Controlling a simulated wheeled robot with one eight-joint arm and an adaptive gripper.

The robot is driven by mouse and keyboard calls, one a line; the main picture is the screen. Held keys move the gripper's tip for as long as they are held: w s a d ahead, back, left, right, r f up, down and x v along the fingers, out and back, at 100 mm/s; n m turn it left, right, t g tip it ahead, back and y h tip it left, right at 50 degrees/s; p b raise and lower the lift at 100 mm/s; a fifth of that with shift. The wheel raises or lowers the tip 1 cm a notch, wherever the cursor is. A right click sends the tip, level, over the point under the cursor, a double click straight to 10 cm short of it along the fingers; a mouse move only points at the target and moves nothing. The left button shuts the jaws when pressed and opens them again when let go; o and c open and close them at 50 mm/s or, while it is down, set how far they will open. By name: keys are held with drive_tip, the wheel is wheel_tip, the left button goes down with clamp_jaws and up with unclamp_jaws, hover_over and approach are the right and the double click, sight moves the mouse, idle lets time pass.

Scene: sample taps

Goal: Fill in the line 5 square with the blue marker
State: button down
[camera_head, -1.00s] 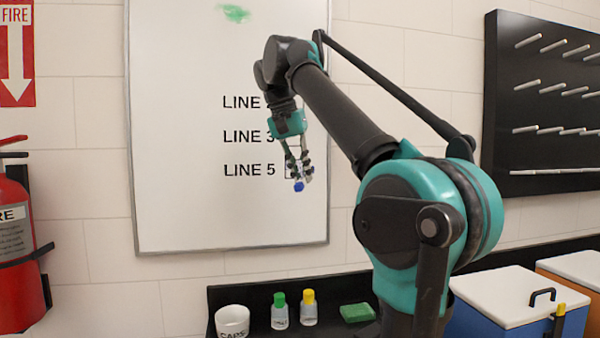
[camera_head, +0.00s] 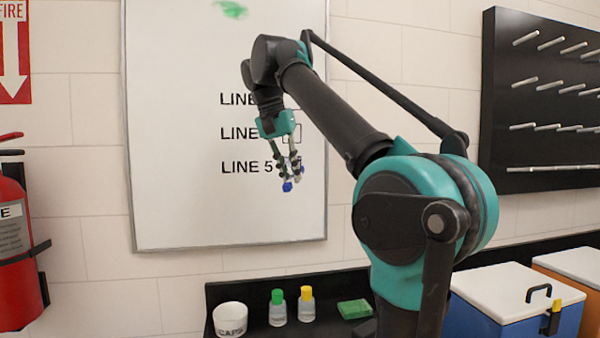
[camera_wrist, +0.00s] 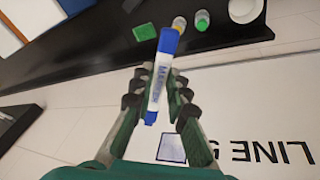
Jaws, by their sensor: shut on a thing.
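The blue marker (camera_wrist: 157,84) has a white body lettered MARKER and blue ends. My gripper (camera_head: 289,173) is shut on it. In the head view a blue end of the marker (camera_head: 287,187) sticks out below the fingers, in front of the whiteboard. The whiteboard (camera_head: 180,190) hangs on the wall. The line 5 square (camera_wrist: 171,147) shows in the wrist view beside the LINE 5 lettering, with a pale bluish-grey inside. In the head view my gripper hides most of it. I cannot tell whether the marker touches the board.
A black shelf below holds a white caps cup (camera_head: 230,318), a green-capped bottle (camera_head: 278,309), a yellow-capped bottle (camera_head: 307,305) and a green block (camera_head: 354,309). A fire extinguisher (camera_head: 12,250) is at left. A black peg rack (camera_head: 545,90) hangs at right.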

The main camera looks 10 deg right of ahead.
drive_tip(key=w+a+f, duration=0.1)
drive_tip(key=w+a, duration=0.3)
drive_tip(key=w, duration=0.3)
drive_tip(key=shift+a+f, duration=0.2)
drive_tip(key=shift+a, duration=0.1)
drive_tip(key=shift+w, duration=0.7)
idle(0.9)
drive_tip(key=d+r, duration=0.2)
drive_tip(key=d, duration=0.5)
idle(3.6)
